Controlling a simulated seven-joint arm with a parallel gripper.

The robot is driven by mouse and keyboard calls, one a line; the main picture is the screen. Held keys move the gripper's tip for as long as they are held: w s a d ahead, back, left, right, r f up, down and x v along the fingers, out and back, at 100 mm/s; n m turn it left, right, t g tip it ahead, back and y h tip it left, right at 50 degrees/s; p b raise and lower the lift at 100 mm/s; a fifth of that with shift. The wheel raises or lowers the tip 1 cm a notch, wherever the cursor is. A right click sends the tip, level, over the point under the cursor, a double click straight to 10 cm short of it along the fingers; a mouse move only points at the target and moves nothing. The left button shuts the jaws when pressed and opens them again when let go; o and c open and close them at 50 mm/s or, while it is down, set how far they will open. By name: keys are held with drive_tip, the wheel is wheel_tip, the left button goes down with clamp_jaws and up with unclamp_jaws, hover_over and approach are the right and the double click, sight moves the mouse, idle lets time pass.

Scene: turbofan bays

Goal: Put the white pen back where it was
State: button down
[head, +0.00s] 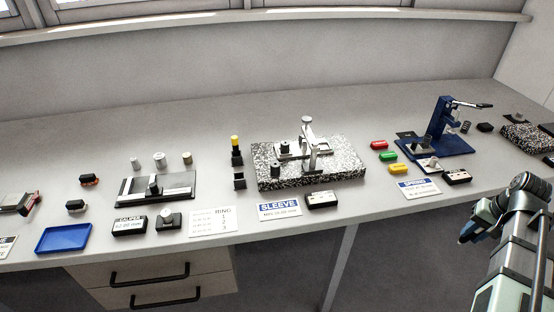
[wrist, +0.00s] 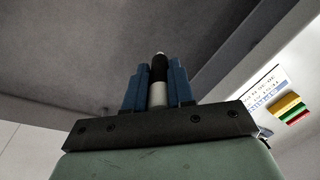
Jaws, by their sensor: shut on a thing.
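My gripper (head: 469,230) is at the right of the head view, in front of the bench's front edge near the spring card. In the wrist view my gripper (wrist: 158,85) has its blue fingers shut on the white pen (wrist: 157,95). The pen stands lengthwise between the fingers, with a white lower part, a black middle and a small pale tip showing past the fingertips. In the head view I cannot make out the pen. I cannot tell from these frames where it lay before.
The bench holds a blue tray (head: 63,238), a black stand with a yellow top (head: 236,150), a speckled plate (head: 347,172) with a metal stand, red, green and yellow blocks (head: 387,156), and a blue press (head: 443,125). A spring card (head: 420,190) lies near the front edge.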

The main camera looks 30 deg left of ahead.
drive_tip(key=w+a+r+m, duration=0.25)
drive_tip(key=a+r, duration=0.25)
drive_tip(key=r, duration=0.4)
drive_tip(key=a+r+n, duration=0.2)
drive_tip(key=a+r, duration=0.2)
drive_tip(key=a, duration=0.8)
drive_tip(key=s+a+n+h, duration=0.1)
drive_tip(key=s+a+n, duration=0.45)
drive_tip(key=a, duration=1.15)
drive_tip(key=s+a+r+n+g, duration=0.1)
drive_tip(key=s+a+n, duration=0.1)
drive_tip(key=s+a, duration=1.05)
drive_tip(key=s+a+n+h, duration=0.1)
drive_tip(key=s+a+n, duration=0.3)
drive_tip(key=a, duration=1.6)
drive_tip(key=shift+n, duration=0.8)
drive_tip(key=shift+w+a+f, duration=0.1)
drive_tip(key=shift+w+f, duration=0.1)
drive_tip(key=shift+f, duration=2.2)
drive_tip(key=shift+w+a+f, duration=0.1)
drive_tip(key=shift+w+f, duration=0.05)
drive_tip(key=shift+f, duration=2.2)
drive_tip(key=shift+f, duration=0.15)
drive_tip(key=c, duration=1)
unclamp_jaws()
